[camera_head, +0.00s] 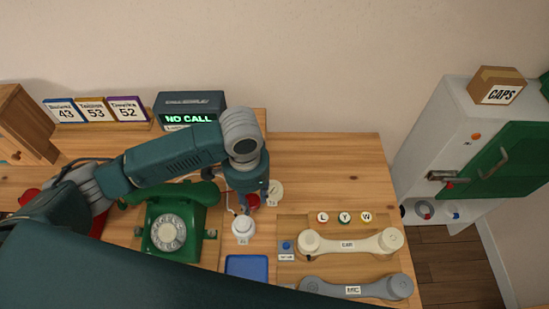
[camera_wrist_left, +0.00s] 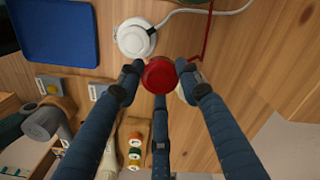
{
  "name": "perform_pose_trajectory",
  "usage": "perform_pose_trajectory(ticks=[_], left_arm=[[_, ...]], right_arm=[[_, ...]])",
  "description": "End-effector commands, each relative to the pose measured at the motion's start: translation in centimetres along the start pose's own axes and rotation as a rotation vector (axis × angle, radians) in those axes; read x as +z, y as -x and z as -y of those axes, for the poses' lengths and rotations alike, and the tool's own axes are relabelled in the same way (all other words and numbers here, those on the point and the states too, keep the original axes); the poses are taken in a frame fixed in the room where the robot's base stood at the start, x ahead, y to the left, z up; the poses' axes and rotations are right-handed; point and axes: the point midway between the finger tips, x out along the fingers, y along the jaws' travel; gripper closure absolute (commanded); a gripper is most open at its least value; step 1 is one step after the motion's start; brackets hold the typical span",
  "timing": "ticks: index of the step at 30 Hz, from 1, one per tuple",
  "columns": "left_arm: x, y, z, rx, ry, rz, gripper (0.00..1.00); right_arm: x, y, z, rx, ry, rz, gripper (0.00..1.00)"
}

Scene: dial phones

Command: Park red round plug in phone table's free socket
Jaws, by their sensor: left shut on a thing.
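The red round plug (camera_head: 253,201) is held between the fingers of my left gripper (camera_head: 256,192), above the wooden phone table (camera_head: 350,160). In the left wrist view the red plug (camera_wrist_left: 158,74) sits between the three fingers of the left gripper (camera_wrist_left: 160,80), and a red cord runs up from it. A pale round socket (camera_head: 275,191) lies just right of the plug, partly hidden by the gripper; I cannot see fully into it. A white round plug (camera_head: 243,226) with a white cord stands close in front. My right gripper is not in view.
A green dial phone (camera_head: 170,230) stands left of the plugs. A blue pad (camera_head: 246,266) lies in front. Cream (camera_head: 350,243) and grey (camera_head: 355,289) handsets lie at right, near several coloured caps (camera_head: 345,217). A "NO CALL" display (camera_head: 189,110) stands behind.

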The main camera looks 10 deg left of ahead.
Motion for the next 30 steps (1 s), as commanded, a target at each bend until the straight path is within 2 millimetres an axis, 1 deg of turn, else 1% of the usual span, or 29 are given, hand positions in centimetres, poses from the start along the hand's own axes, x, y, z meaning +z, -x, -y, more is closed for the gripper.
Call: perform_pose_trajectory(ticks=[1, 3, 6, 9, 12, 16, 20, 25, 30], left_arm=[[-1.7, 0.9, 0.3, -0.003, -0.102, -0.001, 0.86], [-3.6, 1.2, 0.7, -0.005, -0.253, -0.001, 0.86], [-5.9, 1.5, 1.3, -0.004, -0.436, 0.0, 0.86], [-7.4, 1.8, 1.8, -0.002, -0.568, 0.001, 0.86], [-8.4, 1.9, 2.2, -0.002, -0.651, -0.001, 0.86], [-8.8, 1.8, 2.3, 0.0, -0.695, 0.0, 0.86], [-8.8, 1.2, 2.4, 0.0, -0.7, 0.0, 0.86], [-8.8, 0.1, 2.4, 0.0, -0.699, 0.0, 0.86], [-8.8, -1.5, 2.4, -0.001, -0.698, 0.0, 0.86]], right_arm=[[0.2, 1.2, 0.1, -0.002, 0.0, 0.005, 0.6], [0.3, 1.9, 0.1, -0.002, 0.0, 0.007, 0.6], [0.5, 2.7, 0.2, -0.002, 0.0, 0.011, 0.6], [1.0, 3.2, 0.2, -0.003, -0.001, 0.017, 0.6], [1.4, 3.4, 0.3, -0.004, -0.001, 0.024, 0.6], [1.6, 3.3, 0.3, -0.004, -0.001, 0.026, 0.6], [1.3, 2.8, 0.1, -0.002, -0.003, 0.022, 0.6], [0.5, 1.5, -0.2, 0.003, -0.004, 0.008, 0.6], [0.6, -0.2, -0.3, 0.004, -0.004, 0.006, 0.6]])
